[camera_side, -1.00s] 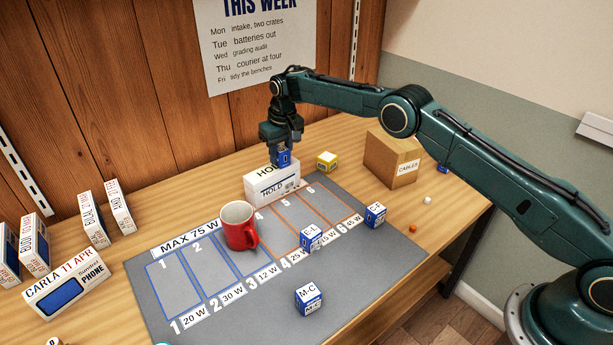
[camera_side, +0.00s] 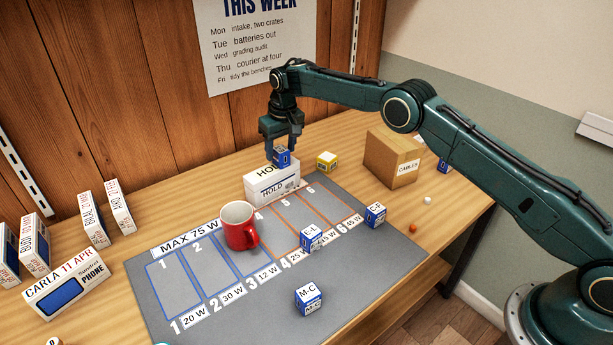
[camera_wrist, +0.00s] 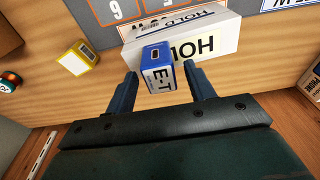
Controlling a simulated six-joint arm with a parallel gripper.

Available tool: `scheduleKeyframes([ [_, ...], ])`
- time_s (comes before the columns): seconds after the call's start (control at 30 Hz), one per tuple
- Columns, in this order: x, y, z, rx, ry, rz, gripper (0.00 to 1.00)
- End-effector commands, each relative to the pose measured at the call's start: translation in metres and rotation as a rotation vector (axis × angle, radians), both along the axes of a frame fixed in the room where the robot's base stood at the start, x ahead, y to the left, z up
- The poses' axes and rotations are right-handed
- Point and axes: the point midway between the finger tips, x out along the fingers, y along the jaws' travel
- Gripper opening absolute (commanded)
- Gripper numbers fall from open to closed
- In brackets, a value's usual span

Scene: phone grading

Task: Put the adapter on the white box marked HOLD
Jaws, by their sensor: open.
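The white box marked HOLD (camera_side: 272,184) stands at the back edge of the grey mat, and it also shows in the wrist view (camera_wrist: 215,38). A blue and white adapter (camera_side: 282,156), lettered E-T in the wrist view (camera_wrist: 158,68), rests on top of the HOLD box. My gripper (camera_side: 282,143) is just above and around the adapter. In the wrist view my gripper's fingers (camera_wrist: 160,82) are spread on either side of the adapter, with gaps to both sides.
A yellow cube (camera_side: 326,161) and a cardboard CABLES box (camera_side: 392,158) stand to the right. A red mug (camera_side: 238,226) stands on the mat (camera_side: 250,305). Blue and white cubes C-L (camera_side: 310,238), M-C (camera_side: 308,298) and C-F (camera_side: 375,214) stand around the mat's right part.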

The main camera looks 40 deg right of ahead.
Motion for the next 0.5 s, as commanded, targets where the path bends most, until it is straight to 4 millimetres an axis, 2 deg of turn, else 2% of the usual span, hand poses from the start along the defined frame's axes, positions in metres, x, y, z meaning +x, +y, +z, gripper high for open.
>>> scheduleKeyframes([
  [0.5,-0.012,0.0,0.079,0.0,-0.002,0.001,0.54],
])
